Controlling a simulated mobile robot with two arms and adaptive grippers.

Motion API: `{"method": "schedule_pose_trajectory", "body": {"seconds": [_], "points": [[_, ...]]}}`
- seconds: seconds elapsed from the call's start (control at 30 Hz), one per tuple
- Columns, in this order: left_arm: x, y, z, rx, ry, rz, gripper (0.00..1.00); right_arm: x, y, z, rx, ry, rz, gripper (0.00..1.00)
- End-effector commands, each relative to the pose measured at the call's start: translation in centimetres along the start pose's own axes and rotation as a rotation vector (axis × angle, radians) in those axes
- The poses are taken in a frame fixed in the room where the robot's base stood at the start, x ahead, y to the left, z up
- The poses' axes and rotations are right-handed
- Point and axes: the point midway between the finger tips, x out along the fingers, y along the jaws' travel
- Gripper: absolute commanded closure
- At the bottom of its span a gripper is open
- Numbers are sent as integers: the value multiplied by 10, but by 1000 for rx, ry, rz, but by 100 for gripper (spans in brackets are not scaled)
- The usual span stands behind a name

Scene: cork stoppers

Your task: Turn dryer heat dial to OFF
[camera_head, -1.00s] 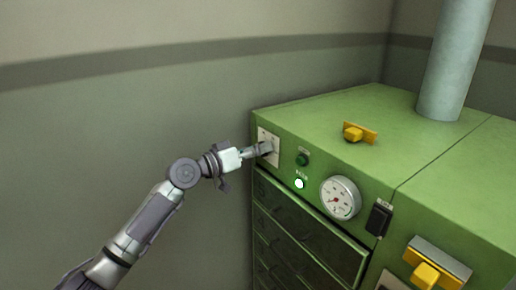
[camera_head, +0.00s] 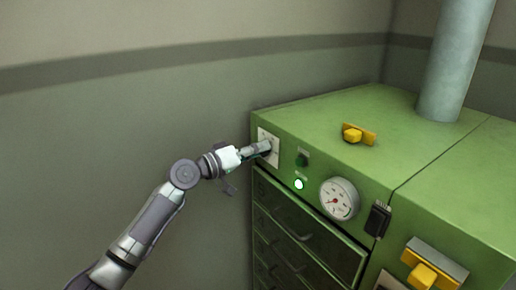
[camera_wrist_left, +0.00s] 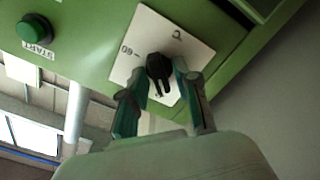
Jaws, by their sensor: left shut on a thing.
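The green dryer (camera_head: 290,121) stands at the right in the head view. Its heat dial is a black knob (camera_wrist_left: 158,68) on a white plate (camera_wrist_left: 190,45) in the left wrist view; a "60" and a "C" mark show on the plate. The plate (camera_head: 263,134) is at the dryer's front left corner in the head view, where my gripper hides the knob. My left gripper (camera_wrist_left: 160,95) is shut on the dial knob, one finger on each side. My right gripper is not in view.
A green START button (camera_wrist_left: 34,32) is beside the dial plate. A lit green lamp (camera_head: 299,184), a round gauge (camera_head: 339,199) and a black switch (camera_head: 377,219) are further right. Yellow handles (camera_head: 354,133) sit on the dryer. A pipe (camera_head: 454,65) rises from its top.

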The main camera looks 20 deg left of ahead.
Motion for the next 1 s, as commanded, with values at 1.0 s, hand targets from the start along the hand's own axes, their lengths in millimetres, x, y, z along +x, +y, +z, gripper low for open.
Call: {"method": "schedule_pose_trajectory", "body": {"seconds": [1.0], "points": [[0,-2,0,-747,1,-1,100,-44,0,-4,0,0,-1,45]]}}
